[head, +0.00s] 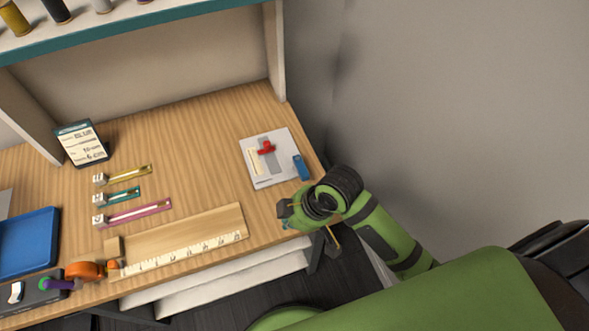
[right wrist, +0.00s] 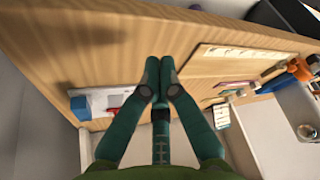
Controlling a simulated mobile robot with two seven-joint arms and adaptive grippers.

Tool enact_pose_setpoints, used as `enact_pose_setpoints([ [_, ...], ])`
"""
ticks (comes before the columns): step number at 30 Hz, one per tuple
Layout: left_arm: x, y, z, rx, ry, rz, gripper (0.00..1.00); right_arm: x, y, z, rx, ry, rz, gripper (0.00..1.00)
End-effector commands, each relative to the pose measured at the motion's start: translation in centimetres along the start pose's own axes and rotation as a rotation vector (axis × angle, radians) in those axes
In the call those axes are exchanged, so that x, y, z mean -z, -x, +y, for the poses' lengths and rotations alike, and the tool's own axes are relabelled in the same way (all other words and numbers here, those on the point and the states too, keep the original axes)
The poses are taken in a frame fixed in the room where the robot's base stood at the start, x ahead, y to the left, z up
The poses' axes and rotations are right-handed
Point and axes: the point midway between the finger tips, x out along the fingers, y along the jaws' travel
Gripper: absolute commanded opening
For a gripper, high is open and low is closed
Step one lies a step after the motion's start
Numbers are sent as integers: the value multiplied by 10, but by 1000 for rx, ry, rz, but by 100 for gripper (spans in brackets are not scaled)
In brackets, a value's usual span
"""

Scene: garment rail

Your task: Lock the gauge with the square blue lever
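The gauge is a white plate (head: 262,176) on the right part of the wooden table, with a red piece (head: 267,147) on a grey strip. The square blue lever (head: 301,167) stands at the plate's right edge. In the right wrist view the blue lever (right wrist: 78,105), the plate (right wrist: 98,97) and the red piece (right wrist: 115,111) show left of my fingers. My right gripper (head: 284,214) is in front of the plate, near the table's front edge, apart from the lever. In the wrist view its teal fingertips (right wrist: 159,68) meet with nothing between them. My left gripper is out of view.
A wooden ruler board (head: 190,242) lies left of my right gripper. Several coloured strips (head: 132,209), a small sign (head: 82,144) and a blue tray (head: 27,242) are further left. A side panel (head: 275,50) and grey wall stand behind and right. Table between strips and plate is clear.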

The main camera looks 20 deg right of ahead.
Motion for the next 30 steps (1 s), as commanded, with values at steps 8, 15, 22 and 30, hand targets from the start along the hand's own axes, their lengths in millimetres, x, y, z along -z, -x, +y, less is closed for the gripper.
enact_pose_setpoints([
  [8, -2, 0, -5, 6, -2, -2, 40, 40, -2, 30, 101, 335, -28, 0],
  [15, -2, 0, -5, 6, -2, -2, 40, 61, 18, 79, 176, 570, -84, 0],
  [22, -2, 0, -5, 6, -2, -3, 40, 70, 43, 117, 215, 665, -110, 0],
  [30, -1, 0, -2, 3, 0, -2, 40, 72, 52, 127, 227, 686, -113, 0],
])
